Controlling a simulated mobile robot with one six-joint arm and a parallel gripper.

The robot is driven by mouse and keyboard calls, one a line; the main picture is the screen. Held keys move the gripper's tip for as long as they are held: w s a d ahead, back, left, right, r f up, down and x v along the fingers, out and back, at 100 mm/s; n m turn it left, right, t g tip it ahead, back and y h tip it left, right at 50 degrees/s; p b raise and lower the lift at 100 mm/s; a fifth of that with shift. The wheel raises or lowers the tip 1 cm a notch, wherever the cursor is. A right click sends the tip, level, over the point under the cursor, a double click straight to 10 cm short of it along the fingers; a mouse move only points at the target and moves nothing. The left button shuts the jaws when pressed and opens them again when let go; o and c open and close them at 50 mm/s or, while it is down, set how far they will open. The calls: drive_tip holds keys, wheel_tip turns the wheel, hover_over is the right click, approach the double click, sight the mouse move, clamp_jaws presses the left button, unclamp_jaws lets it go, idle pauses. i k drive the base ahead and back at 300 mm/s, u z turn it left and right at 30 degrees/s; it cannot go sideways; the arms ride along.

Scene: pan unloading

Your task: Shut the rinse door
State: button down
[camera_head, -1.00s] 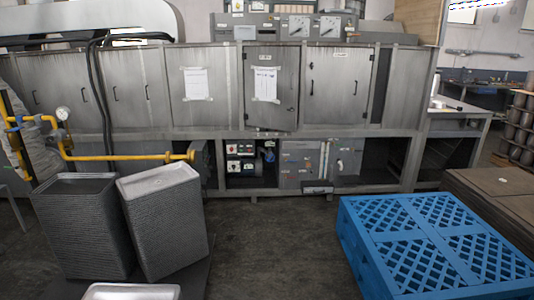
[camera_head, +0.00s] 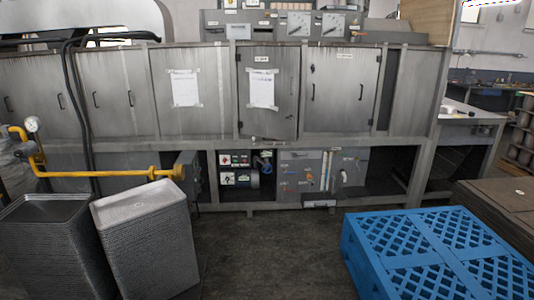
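A long grey metal machine (camera_head: 218,150) stands across the view with several doors in its upper row. The middle door (camera_head: 283,120) carries a white paper sheet and a small label above it, too small to read surely. This door looks slightly ajar: its bottom edge slants and its right edge stands out from the frame. The door to its right (camera_head: 340,95) has a handle on each side and looks flush. The door to its left (camera_head: 178,120), also with a paper sheet, looks flush. My gripper is not in view.
A blue plastic pallet stack (camera_head: 435,250) and a brown one (camera_head: 500,205) fill the front right. Bare floor (camera_head: 265,250) lies between them, leading to the machine.

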sight(269, 78)
drive_tip(key=u, duration=0.05)
drive_tip(key=i, duration=1.5)
drive_tip(key=u, duration=0.45)
drive_tip(key=i, duration=1.9)
drive_tip(key=u, duration=0.3)
